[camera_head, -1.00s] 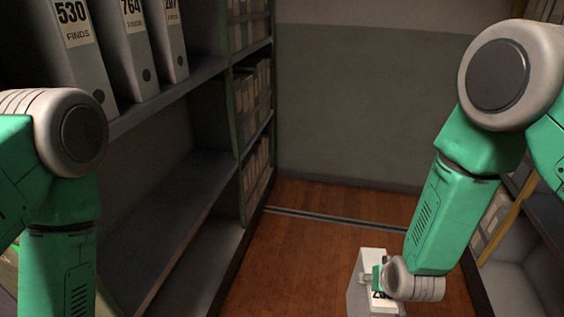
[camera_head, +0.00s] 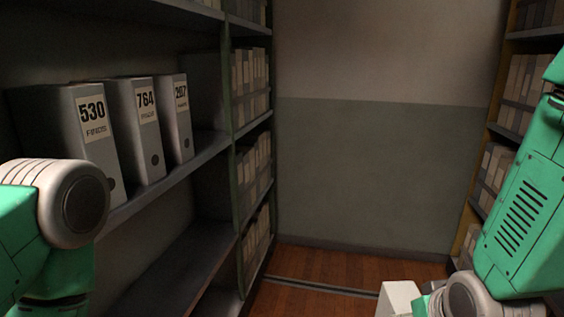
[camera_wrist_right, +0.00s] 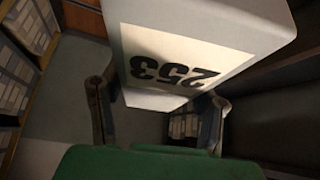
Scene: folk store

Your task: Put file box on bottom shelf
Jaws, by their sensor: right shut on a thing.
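The file box (camera_head: 400,299), white-grey, shows at the bottom edge of the head view, mostly cut off. In the right wrist view the box (camera_wrist_right: 215,25) is large, with an upside-down "253" label. My right gripper (camera_wrist_right: 158,108) is shut on it, one finger on each side. The box is held off the shelves. The shelving unit at left has a middle shelf (camera_head: 125,212) and a lower shelf (camera_head: 185,265) that looks empty. A still lower board (camera_head: 222,302) shows only partly. My left arm is at the left; its gripper is out of view.
Full shelves (camera_head: 490,180) line the right side. The aisle floor (camera_head: 335,268) is clear up to the back wall (camera_head: 370,170).

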